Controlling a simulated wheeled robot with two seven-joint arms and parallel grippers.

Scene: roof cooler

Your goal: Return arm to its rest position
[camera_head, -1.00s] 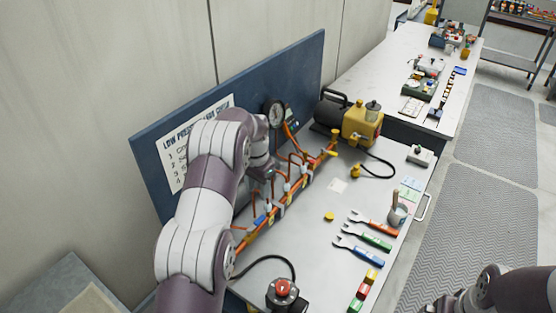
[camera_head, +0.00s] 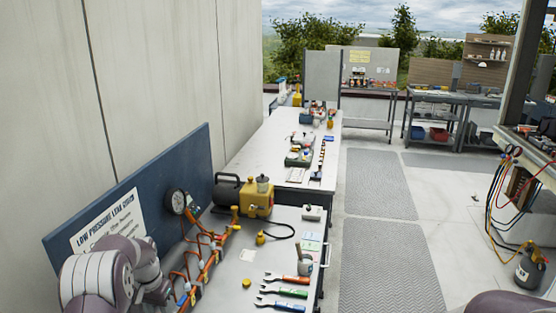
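My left arm (camera_head: 100,280) shows at the lower left, bent in front of the blue board and beside the near workbench. Its grey wrist end (camera_head: 155,287) is near the orange pipe manifold (camera_head: 207,268). The fingers of my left gripper cannot be made out, and I cannot tell whether they touch anything. Only a mauve piece of my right arm (camera_head: 505,304) shows at the bottom right edge. My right gripper is out of the picture.
The near bench holds a gauge (camera_head: 176,201), a yellow pump (camera_head: 257,198) and several wrenches (camera_head: 286,292). A blue board (camera_head: 60,245) stands behind it. A second bench (camera_head: 262,150) lies beyond. Grey floor mats (camera_head: 385,265) lie clear to the right.

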